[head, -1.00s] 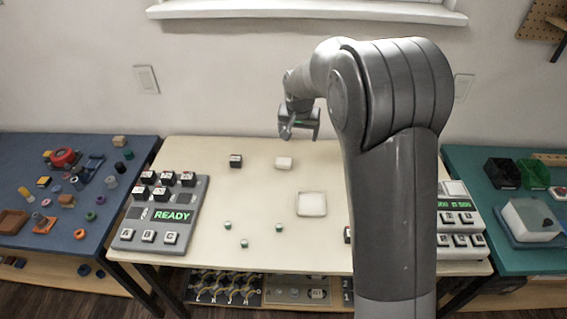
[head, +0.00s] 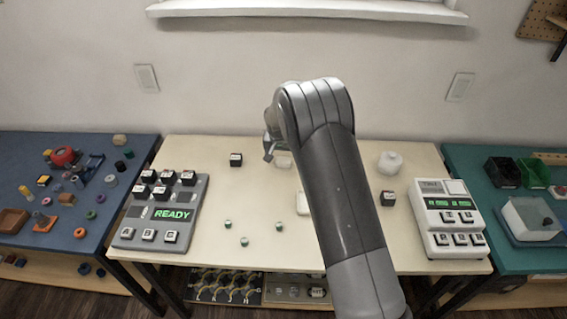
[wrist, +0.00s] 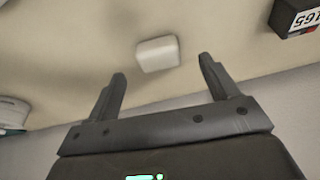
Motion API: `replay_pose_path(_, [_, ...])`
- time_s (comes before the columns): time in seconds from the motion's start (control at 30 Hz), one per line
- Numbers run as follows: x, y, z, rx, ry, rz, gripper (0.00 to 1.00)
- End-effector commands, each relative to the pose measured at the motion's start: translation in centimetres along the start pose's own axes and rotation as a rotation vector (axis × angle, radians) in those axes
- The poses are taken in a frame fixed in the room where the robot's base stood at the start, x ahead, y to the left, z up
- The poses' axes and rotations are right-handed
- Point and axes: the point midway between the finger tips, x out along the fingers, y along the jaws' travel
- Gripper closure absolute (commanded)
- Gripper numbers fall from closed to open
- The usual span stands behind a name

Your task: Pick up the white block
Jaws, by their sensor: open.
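The white block (wrist: 157,54) lies on the cream table, a small rounded block seen whole in the wrist view. In the head view the white block (head: 284,162) is partly covered by my arm and gripper. My gripper (wrist: 163,78) is open and empty, its two dark fingers apart. In the wrist view the block shows between and just beyond the fingertips, not touching them. In the head view my gripper (head: 268,155) is low at the back middle of the table, beside the block; its tips are partly hidden by my arm.
A black block with a white label (head: 236,160) stands left of the white block. A button panel reading READY (head: 190,190) is at left and a white console (head: 446,238) at right. A white tray (head: 302,203) is partly behind my arm. Small green-topped pieces (head: 245,241) lie in front.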

Motion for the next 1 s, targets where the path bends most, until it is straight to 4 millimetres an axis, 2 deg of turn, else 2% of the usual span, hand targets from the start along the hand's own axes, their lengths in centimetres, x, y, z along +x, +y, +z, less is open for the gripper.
replay_pose_path(0.3, [4.2, 0.3, -0.5, 0.0, -0.002, 0.001, 0.2])
replay_pose_path(0.43, [4.9, 0.3, -0.5, 0.001, -0.001, 0.001, 0.2])
replay_pose_path(0.67, [5.0, 0.3, -0.5, 0.0, -0.001, 0.001, 0.2])
replay_pose_path(1.0, [5.0, 0.2, -0.5, 0.0, -0.001, 0.0, 0.48])
